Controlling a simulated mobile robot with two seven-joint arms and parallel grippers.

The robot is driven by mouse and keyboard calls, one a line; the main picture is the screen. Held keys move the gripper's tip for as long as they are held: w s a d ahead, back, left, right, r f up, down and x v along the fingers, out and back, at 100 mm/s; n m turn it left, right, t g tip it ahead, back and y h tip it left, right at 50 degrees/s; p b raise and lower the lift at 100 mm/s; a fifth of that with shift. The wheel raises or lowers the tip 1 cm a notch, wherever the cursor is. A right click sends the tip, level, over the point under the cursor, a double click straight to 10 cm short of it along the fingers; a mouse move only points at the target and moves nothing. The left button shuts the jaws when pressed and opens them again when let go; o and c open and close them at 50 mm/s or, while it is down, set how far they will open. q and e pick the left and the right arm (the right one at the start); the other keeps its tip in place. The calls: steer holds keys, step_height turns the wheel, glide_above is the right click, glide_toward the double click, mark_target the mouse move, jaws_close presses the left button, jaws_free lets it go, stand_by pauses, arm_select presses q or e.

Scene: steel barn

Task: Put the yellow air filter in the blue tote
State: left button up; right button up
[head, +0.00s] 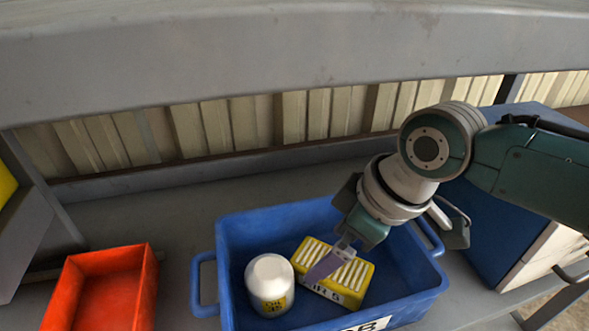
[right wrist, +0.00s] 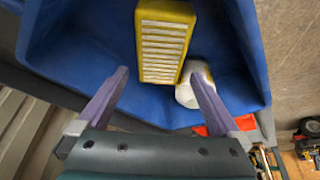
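The yellow air filter (head: 354,272), with white pleats, lies in the blue tote (head: 268,217), tilted in the head view and beside a white bottle (head: 267,275). In the right wrist view the filter (right wrist: 165,42) lies beyond my fingertips, inside the tote (right wrist: 85,55). My right gripper (head: 326,264) reaches down over the tote; its purple finger covers part of the filter in the head view. In the right wrist view its two fingers (right wrist: 159,76) are wide apart with nothing between them. My left gripper is not in view.
The tote stands on a grey shelf (head: 180,215). An orange-red bin (head: 108,258) is to its left, and a blue cabinet (head: 480,225) is close on its right. A grey beam (head: 290,60) crosses above. Shelf behind the tote is bare.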

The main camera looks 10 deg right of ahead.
mark_target(345, 270)
steer(key=shift+r, duration=0.1)
steer(key=v, duration=0.1)
steer(key=p+v, duration=0.1)
steer(key=v, duration=0.1)
steer(key=shift+w+a+r, duration=0.1)
steer(key=shift+w+a, duration=0.05)
steer(key=shift+w, duration=0.05)
steer(key=shift+s+d+r, duration=0.35)
steer(key=shift+s+d, duration=0.15)
steer(key=s+d+b, duration=0.1)
steer(key=s+d, duration=0.6)
steer(key=shift+d, duration=0.25)
steer(key=shift+s+d, duration=0.25)
stand_by(0.5)
